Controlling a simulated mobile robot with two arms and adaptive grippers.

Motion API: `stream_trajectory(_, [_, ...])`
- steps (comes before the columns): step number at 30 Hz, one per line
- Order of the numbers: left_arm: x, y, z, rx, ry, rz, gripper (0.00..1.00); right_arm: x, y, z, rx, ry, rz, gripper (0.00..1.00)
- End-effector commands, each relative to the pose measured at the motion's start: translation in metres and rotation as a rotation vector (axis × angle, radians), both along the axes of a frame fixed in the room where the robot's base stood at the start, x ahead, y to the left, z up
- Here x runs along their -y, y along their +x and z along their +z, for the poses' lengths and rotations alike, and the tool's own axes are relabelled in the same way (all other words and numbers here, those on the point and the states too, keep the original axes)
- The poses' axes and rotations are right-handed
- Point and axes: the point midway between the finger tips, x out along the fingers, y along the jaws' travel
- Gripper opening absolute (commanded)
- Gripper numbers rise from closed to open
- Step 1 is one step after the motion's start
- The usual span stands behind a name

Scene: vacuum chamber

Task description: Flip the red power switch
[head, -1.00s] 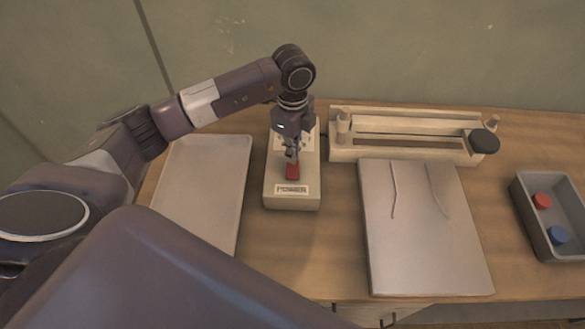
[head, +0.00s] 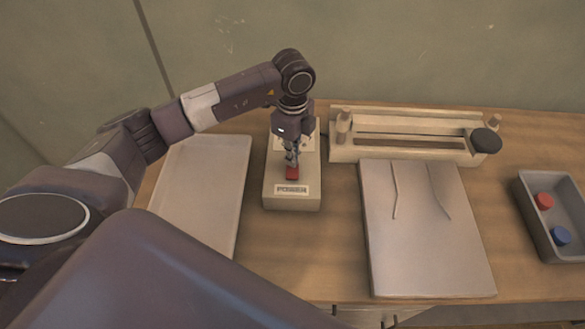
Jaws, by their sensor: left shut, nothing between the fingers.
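The red power switch (head: 292,174) sits on a beige box (head: 292,203) with a "POWER" label on its front part. My left gripper (head: 291,162) is shut and empty, pointing down with its fingertips right at the red switch. They appear to touch its far edge, but the contact point is partly hidden by the fingers. The far part of the box is hidden behind my left gripper. My right gripper is not in view.
A pale empty tray (head: 205,185) lies left of the power box. A beige frame device with a black knob (head: 486,141) stands at the back right. A flat grey board (head: 425,250) lies in front of it. A grey bin (head: 545,225) holds a red and a blue piece.

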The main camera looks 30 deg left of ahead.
Motion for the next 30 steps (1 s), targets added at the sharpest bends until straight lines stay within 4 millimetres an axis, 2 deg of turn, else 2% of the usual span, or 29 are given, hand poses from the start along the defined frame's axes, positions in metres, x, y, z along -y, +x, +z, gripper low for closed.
stream_trajectory(16, [0.000,-0.001,-0.005,-0.002,-0.001,-0.001,0.00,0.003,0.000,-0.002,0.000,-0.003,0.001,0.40])
stream_trajectory(30, [0.000,0.000,0.032,0.000,0.000,0.000,0.00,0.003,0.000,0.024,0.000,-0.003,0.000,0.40])
